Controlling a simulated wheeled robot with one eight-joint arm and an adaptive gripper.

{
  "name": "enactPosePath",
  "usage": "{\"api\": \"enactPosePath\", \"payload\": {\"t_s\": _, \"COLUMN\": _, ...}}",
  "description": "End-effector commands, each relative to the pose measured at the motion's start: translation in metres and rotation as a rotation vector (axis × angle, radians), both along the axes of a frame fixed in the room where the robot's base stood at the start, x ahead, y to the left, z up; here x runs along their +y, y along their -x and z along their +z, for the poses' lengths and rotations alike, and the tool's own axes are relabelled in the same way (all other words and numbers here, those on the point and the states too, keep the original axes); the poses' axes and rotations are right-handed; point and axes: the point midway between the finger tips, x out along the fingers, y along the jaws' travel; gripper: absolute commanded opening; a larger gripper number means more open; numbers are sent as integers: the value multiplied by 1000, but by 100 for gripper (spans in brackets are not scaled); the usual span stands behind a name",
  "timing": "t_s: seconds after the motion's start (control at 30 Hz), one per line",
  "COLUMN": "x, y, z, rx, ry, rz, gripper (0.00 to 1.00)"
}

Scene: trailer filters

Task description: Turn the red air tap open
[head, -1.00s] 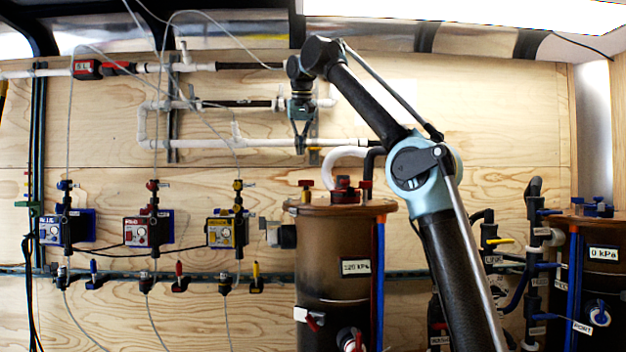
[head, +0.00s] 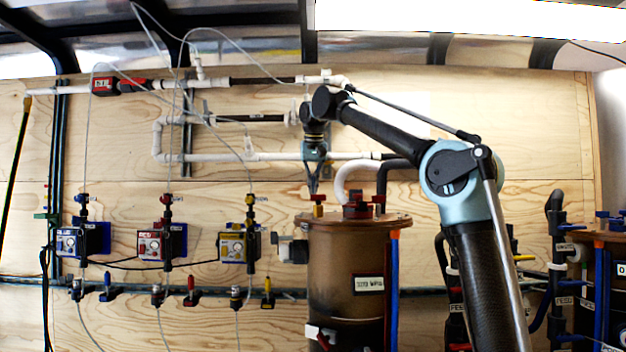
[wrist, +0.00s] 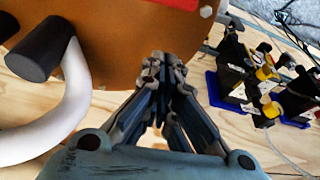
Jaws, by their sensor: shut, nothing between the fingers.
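A tap with a red handle (head: 191,284) is on the rail below the red-marked regulator (head: 150,244) in the head view. Its handle points up. Other red fittings (head: 379,200) stand on the lid of the brown tank (head: 345,265). My gripper (head: 313,191) is far to the right of the red-handled tap, just above a small yellow and red fitting (head: 319,205) at the lid's left side. I cannot tell if it touches this fitting. In the wrist view my gripper (wrist: 162,62) shows its fingers shut and empty, pointing towards the tank.
A blue-handled tap (head: 107,285) and a yellow-handled tap (head: 267,290) flank the red one. Regulators and thin hoses hang above them. White pipes (head: 270,156) cross the wall behind my arm. A second dark tank (head: 602,270) stands at the right.

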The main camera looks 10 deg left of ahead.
Motion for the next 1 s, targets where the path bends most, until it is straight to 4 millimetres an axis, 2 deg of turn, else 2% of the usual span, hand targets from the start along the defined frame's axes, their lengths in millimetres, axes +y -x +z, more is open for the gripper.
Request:
{"api": "enactPosePath", "payload": {"t_s": 0.1, "x": 0, "y": -1, "z": -13, "rx": 0, "ry": 0, "rz": 0, "gripper": 0}}
{"api": "enactPosePath", "payload": {"t_s": 0.3, "x": -7, "y": 21, "z": -12, "rx": -1, "ry": 0, "rz": 1, "gripper": 0}}
{"api": "enactPosePath", "payload": {"t_s": 0.5, "x": -11, "y": 32, "z": -12, "rx": -1, "ry": 0, "rz": 1, "gripper": 0}}
{"api": "enactPosePath", "payload": {"t_s": 1.0, "x": -9, "y": 36, "z": -12, "rx": 0, "ry": 0, "rz": 6, "gripper": 0}}
